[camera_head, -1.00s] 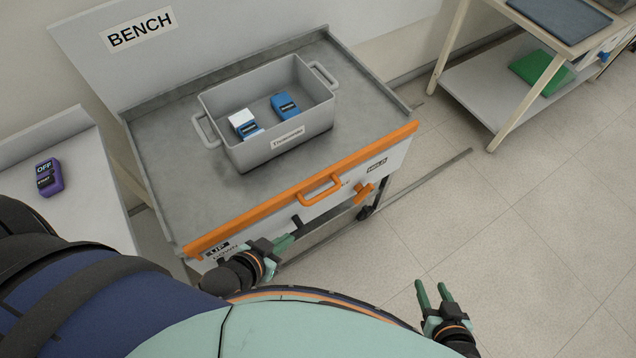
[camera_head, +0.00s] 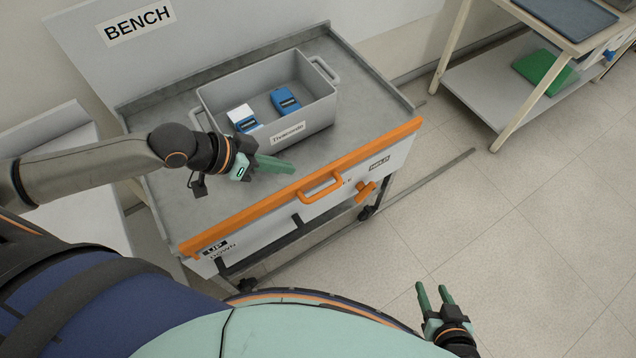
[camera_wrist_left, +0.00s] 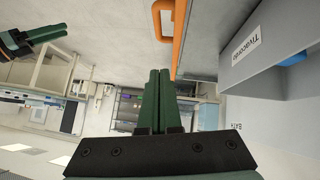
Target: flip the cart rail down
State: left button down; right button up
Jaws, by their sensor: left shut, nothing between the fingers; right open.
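The orange cart rail (camera_head: 255,217) runs along the front top edge of the cart, with an orange handle (camera_head: 320,187) at its middle. The rail stands at the top of the front panel, near the UP label (camera_head: 215,247); DOWN is printed below it. My left gripper (camera_head: 290,166) is shut and empty, above the cart top behind the rail and in front of the grey bin. My right gripper (camera_head: 434,291) is open and empty, low over the floor at the right.
The grey bin (camera_head: 318,118) on the cart holds blue devices (camera_head: 285,100). An orange knob (camera_head: 367,191) sits by the HOLD label (camera_head: 380,163). A shelf table (camera_head: 480,85) stands at upper right. The floor right of the cart is clear.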

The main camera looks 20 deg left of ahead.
dwell(0.4)
pick_arm(q)
send_over(318, 196)
jog(key=w, duration=0.2)
notch_tip(318, 196, down, 7)
jog(key=shift+s+a+f+b, duration=0.15)
jog(key=shift+f+b, duration=0.05)
jog(key=shift+f, duration=0.45)
jog(key=shift+s+a+f+b, duration=0.1)
jog(key=shift+a+f+b, duration=0.1)
jog(key=shift+f, duration=0.4)
jog(key=shift+s+d+f, duration=0.1)
jog(key=shift+d+f, duration=0.05)
jog(key=shift+f, duration=0.5)
notch_tip(318, 196, down, 6)
jog(key=b, duration=0.3)
jog(key=shift+r, duration=0.15)
jog(key=shift+s, duration=0.1)
